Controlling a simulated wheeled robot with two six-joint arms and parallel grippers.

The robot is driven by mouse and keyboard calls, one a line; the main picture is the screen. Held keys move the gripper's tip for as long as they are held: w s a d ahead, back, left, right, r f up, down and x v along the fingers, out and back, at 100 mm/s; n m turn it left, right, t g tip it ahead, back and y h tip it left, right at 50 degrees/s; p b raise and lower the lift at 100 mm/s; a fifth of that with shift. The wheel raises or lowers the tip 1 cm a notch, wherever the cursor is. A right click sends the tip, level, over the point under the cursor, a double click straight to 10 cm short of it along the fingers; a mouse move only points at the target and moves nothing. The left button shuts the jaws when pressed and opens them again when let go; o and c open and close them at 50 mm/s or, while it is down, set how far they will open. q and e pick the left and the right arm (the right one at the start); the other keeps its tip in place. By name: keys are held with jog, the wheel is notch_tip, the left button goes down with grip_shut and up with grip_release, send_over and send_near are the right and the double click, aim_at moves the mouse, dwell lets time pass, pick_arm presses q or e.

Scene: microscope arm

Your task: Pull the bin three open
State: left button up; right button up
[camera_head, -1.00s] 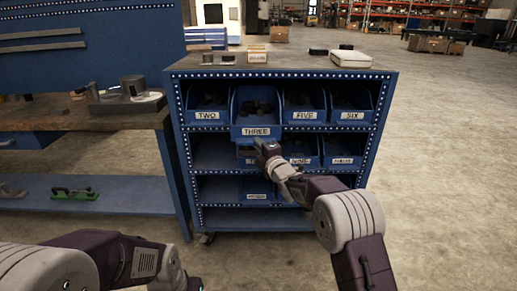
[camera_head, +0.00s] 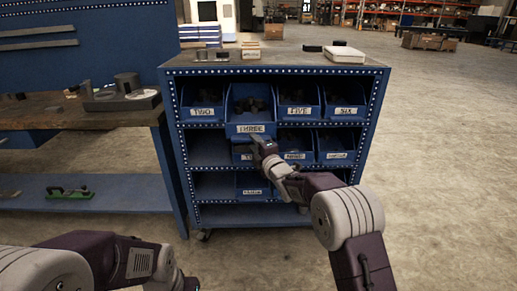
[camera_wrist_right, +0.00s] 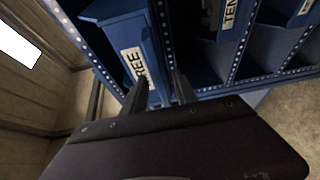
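Bin three (camera_head: 251,128) is a blue open-topped bin labelled THREE in the top row of the blue cabinet. It sticks out further than the bins beside it, with dark parts inside. My right gripper (camera_head: 258,140) is at the lower front of the bin, just under the label. In the right wrist view, its two dark fingers (camera_wrist_right: 162,92) stand a little apart, with the edge of bin three (camera_wrist_right: 133,62) between them. The exact contact is partly hidden. My left arm crosses the lower left of the head view, and its gripper is outside the picture.
Bins two (camera_head: 202,112), five (camera_head: 299,111) and six (camera_head: 346,111) sit back in the same row. More bins are below, partly behind my right arm. A workbench (camera_head: 85,122) stands at the left. The floor at the right (camera_head: 450,170) is clear.

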jog(key=v, duration=0.8)
jog(key=shift+p, duration=0.4)
jog(key=s+d+r+m+h, duration=0.2)
jog(key=s+d+m+h, duration=0.15)
jog(key=d, duration=0.35)
jog(key=s+d+f+m+g+h, duration=0.25)
jog(key=s+f+m+g, duration=0.3)
jog(key=s+f, duration=0.35)
jog(key=s+d+f+m+g+h, duration=0.1)
jog(key=s+d+f+m+g, duration=0.4)
jog(key=s+f, duration=0.4)
jog(key=s+f+m+g, duration=0.5)
jog(key=s+m, duration=0.3)
jog(key=s, duration=0.5)
notch_tip(320, 180, up, 30)
jog(key=p, duration=2.9)
jog(key=shift+s+a+m+p, duration=0.15)
jog(key=shift+a+m+p, duration=0.15)
jog(key=shift+m+p, duration=0.1)
